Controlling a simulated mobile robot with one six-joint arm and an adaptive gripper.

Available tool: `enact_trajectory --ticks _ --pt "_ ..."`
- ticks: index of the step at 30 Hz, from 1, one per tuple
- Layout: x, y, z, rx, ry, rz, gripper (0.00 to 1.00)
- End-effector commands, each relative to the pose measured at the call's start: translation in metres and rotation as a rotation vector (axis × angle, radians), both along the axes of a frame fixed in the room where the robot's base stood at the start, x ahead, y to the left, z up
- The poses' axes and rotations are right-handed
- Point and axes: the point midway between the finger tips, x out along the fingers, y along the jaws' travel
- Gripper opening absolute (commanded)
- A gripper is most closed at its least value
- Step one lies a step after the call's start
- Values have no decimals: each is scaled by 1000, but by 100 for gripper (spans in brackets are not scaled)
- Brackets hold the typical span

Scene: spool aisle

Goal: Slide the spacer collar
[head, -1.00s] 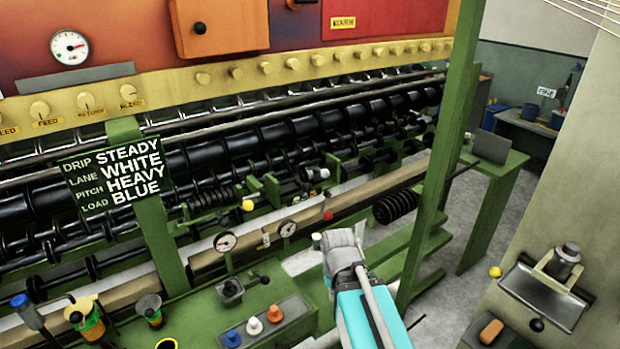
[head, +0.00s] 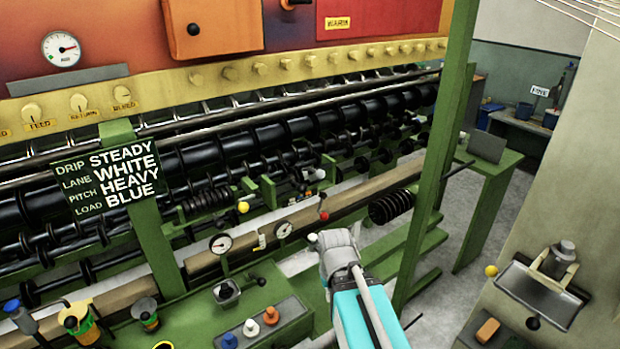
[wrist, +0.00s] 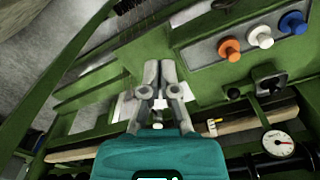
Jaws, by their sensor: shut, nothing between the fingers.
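My gripper (head: 322,238) is at the end of my teal and grey arm, in the lower middle of the head view. In the wrist view its two grey fingers (wrist: 160,68) are together with nothing between them. A black ribbed coil (head: 390,207) sits on a shaft to the right of the gripper, apart from it in the picture. A small pale piece (head: 319,174) shows among the dark rollers beyond the gripper. I cannot tell which part is the spacer collar.
A sign (head: 108,180) reads STEADY, WHITE, HEAVY, BLUE. A green console with blue, white and orange knobs (head: 250,328) stands left of my arm. A green post (head: 436,150) rises on the right. A tray (head: 540,297) is at the far right.

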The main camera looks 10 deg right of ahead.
Motion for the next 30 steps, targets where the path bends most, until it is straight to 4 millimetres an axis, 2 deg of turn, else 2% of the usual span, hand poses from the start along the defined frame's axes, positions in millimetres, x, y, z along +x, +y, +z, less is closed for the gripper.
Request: enact_trajectory --ticks 1,2,8,14,22,30 --pt "0 0 0 0 0 0 0" --pt "0 0 0 0 0 0 6" --pt "6 2 -1 31 -11 -34 43" --pt "29 9 -2 165 -49 -185 80" --pt "87 16 12 507 -97 -569 81" --pt "149 1 46 900 -63 -987 81"
